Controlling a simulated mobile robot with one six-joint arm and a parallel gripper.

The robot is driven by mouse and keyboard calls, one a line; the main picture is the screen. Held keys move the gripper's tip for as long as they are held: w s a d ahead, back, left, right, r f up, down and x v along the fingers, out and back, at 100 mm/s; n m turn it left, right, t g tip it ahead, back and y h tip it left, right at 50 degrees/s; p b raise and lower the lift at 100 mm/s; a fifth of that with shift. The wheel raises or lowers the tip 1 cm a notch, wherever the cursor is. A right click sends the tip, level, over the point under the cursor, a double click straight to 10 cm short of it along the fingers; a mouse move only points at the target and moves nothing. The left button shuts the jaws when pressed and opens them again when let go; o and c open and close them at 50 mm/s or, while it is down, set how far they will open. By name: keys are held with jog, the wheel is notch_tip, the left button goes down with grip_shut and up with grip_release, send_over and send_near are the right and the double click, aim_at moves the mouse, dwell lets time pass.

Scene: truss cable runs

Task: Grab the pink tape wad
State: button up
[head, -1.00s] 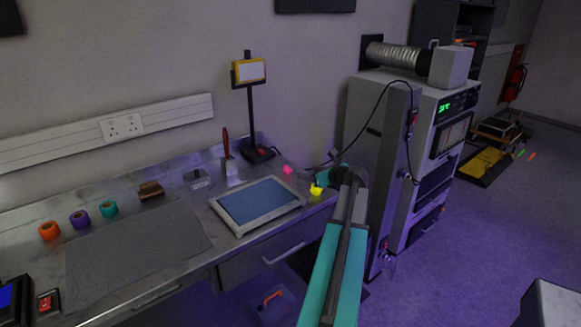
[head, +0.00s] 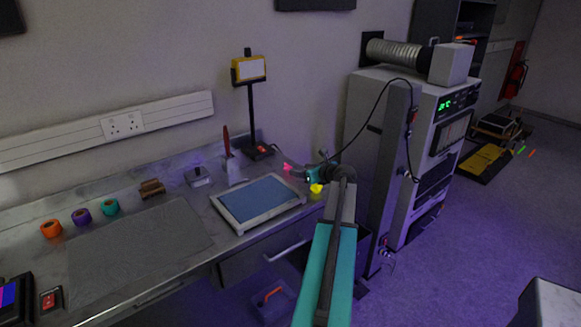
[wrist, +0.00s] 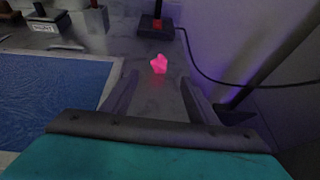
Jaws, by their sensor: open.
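The pink tape wad (head: 287,167) is a small crumpled lump on the metal bench, to the right of the blue-screened tablet's far corner. In the wrist view the pink wad (wrist: 158,64) lies just beyond my fingertips, roughly centred between them. My gripper (wrist: 159,84) is open and empty, with a finger on each side of the gap. In the head view my gripper (head: 302,172) is just right of the wad, low over the bench, and its fingers are small and hard to make out.
A yellow wad (head: 316,188) shows beside my gripper. The tablet (head: 258,203) lies to the left. A lamp stand (head: 251,110) with a dark base is behind the wad. A black cable (wrist: 215,75) runs along the right. A tall grey machine (head: 390,150) stands right of the bench.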

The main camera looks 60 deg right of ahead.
aim_at(288, 168)
jog(key=shift+x, duration=1.7)
jog(key=shift+p+x, duration=1.15)
jog(key=shift+x, duration=1.45)
jog(key=shift+d, duration=0.1)
jog(key=shift+c, duration=0.5)
jog(key=shift+s, duration=0.1)
jog(key=c, duration=1)
